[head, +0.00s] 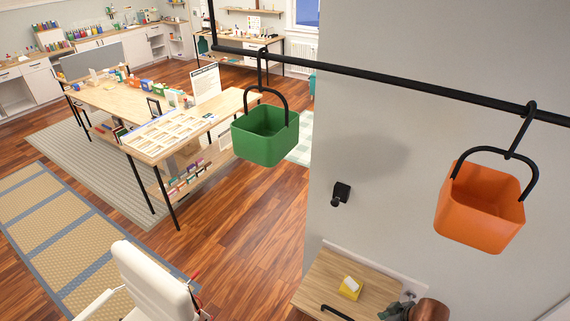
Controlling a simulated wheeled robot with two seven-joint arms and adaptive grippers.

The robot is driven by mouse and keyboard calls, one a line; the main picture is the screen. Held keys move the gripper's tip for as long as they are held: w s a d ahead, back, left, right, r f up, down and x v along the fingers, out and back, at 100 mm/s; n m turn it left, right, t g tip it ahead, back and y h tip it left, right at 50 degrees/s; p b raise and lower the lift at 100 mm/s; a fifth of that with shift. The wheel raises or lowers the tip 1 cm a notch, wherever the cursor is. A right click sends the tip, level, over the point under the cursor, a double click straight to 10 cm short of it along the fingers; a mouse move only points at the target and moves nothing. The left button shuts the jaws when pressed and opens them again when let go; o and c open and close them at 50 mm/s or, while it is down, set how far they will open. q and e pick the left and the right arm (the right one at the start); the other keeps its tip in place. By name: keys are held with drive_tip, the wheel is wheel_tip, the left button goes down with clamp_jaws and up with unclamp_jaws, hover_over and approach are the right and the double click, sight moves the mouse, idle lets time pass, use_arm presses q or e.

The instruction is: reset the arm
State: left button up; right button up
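Neither of my grippers shows in the head view, and I see no part of my arms that I can be sure of. A green basket (266,136) hangs upright by its black handle from a black rail (390,75). An orange basket (482,208) hangs from the same rail at the right, a little tilted. Nothing is visible inside either basket, though their floors are partly hidden.
A wooden cabinet top (335,276) at the bottom carries a yellow box (350,288). A black wall fitting (340,194) juts out above it. A white chair (150,283) stands lower left.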

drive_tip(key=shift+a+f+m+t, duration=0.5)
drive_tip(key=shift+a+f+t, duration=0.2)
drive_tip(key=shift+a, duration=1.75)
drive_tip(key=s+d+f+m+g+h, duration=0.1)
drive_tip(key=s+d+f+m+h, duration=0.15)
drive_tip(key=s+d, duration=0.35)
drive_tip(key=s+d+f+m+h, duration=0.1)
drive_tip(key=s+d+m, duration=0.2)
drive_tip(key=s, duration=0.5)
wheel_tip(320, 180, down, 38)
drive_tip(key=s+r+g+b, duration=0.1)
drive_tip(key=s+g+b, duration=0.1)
drive_tip(key=b, duration=0.7)
use_arm(q)
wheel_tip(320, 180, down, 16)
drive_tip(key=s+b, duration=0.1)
drive_tip(key=b, duration=0.5)
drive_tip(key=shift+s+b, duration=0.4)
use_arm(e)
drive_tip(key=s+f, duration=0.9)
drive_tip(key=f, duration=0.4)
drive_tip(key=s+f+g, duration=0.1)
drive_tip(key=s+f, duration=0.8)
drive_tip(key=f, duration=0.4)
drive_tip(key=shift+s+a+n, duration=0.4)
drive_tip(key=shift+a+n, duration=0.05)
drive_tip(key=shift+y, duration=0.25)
